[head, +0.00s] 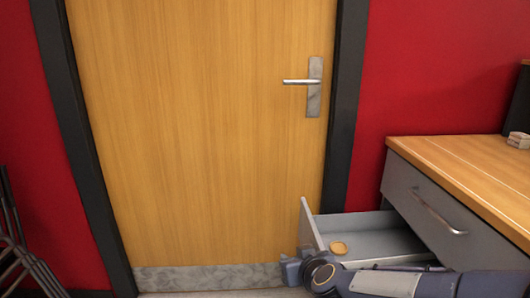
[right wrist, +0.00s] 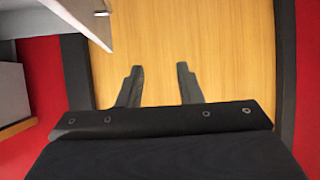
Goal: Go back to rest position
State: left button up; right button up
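My right gripper (right wrist: 158,85) shows in the right wrist view with its two dark fingers spread apart and nothing between them. Its fingers point toward the wooden door. In the head view my right arm comes in from the lower right, and its gripper end (head: 290,268) is in front of the open drawer (head: 375,243), low by the door. I cannot tell from these views whether it touches the drawer. The drawer is pulled out and holds a small round wooden-coloured thing (head: 338,248). My left gripper is not in view.
A closed wooden door (head: 200,130) with a metal handle (head: 314,85) stands ahead in a dark frame. A cabinet (head: 455,205) with a wooden top is at the right, with a small block (head: 518,140) on it. Dark metal legs (head: 22,255) stand at the lower left.

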jog(key=s+d+r+m+g+y, duration=0.1)
jog(key=s+d+r, duration=0.15)
jog(key=s, duration=0.35)
jog(key=s+d+r+g+y, duration=0.1)
jog(key=s+d+r+y, duration=0.1)
jog(key=s+d, duration=0.3)
jog(key=s+d+f+m+g+h+p, duration=0.1)
jog(key=s+d+f+m+g, duration=0.15)
jog(key=s, duration=0.65)
jog(key=s+d+f+m+g+h, duration=0.15)
jog(key=s+d, duration=0.25)
jog(key=s, duration=0.6)
notch_tip(320, 180, up, 27)
jog(key=p, duration=2.7)
jog(key=shift+w+a+p, duration=0.2)
jog(key=shift+a+p, duration=0.1)
jog(key=shift+p, duration=0.05)
